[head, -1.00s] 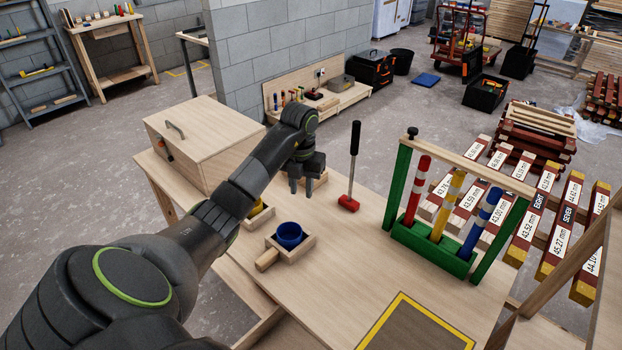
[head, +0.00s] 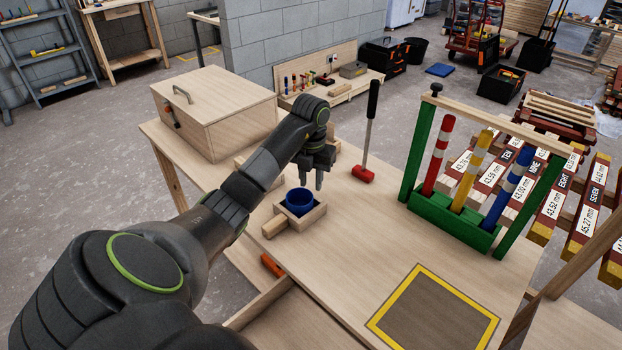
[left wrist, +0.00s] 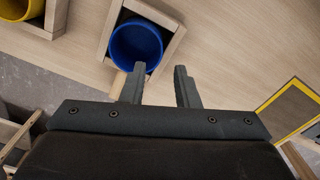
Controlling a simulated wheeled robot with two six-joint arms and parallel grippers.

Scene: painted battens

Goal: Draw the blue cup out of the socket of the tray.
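The blue cup (head: 299,202) stands upright in the socket of a small wooden tray (head: 311,219) with a handle, on the workbench. In the left wrist view the blue cup (left wrist: 137,46) shows its open mouth, with the tray's wall (left wrist: 170,45) around it. My left gripper (head: 320,186) points down just behind and to the right of the cup, above the bench. In the left wrist view its two fingers (left wrist: 164,70) are apart with nothing between them. My right gripper is not in view.
A red-based mallet-like tool (head: 364,173) stands behind and right of the tray. A green rack (head: 450,217) with striped battens stands to the right. A wooden box (head: 215,127) is at the back left. A yellow-bordered square (head: 432,310) marks the front; bench between is clear.

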